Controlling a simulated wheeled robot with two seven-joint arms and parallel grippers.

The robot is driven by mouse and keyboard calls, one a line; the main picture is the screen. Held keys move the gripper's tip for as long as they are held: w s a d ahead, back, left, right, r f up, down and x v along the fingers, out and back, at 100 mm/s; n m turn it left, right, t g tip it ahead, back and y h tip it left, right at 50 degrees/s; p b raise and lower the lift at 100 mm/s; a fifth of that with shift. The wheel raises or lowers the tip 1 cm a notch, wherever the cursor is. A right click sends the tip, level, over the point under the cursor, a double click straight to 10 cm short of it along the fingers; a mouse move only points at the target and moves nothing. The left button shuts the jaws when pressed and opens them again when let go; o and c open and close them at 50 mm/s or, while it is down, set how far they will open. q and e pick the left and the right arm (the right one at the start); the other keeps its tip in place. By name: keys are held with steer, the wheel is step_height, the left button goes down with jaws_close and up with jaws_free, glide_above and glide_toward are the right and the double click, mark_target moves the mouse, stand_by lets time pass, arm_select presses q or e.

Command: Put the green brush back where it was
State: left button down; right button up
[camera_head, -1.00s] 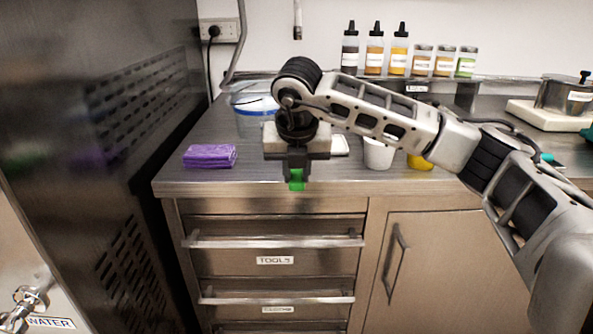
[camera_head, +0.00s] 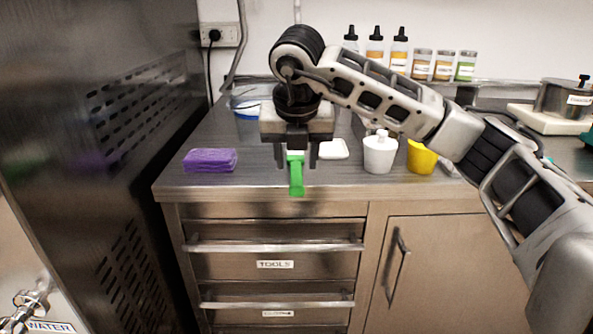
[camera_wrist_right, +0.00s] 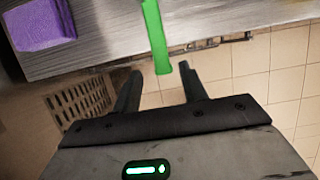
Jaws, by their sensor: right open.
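The green brush (camera_head: 296,180) lies near the front edge of the steel counter. Its green handle points toward me and its end reaches past the counter edge; a whitish part shows behind it, mostly hidden by my gripper. My right gripper (camera_head: 297,166) is open and empty above the brush, with one finger on each side of the handle in the head view. My left gripper is not in view.
A white container (camera_head: 380,154), a yellow cup (camera_head: 421,158) and a white flat item (camera_head: 333,149) stand or lie right. A lidded tub (camera_head: 247,122) is behind. Below is a shut TOOLS drawer (camera_head: 225,265).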

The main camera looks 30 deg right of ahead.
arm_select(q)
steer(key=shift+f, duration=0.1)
arm_select(e)
steer(key=v, duration=0.7)
steer(key=shift+f, duration=0.1)
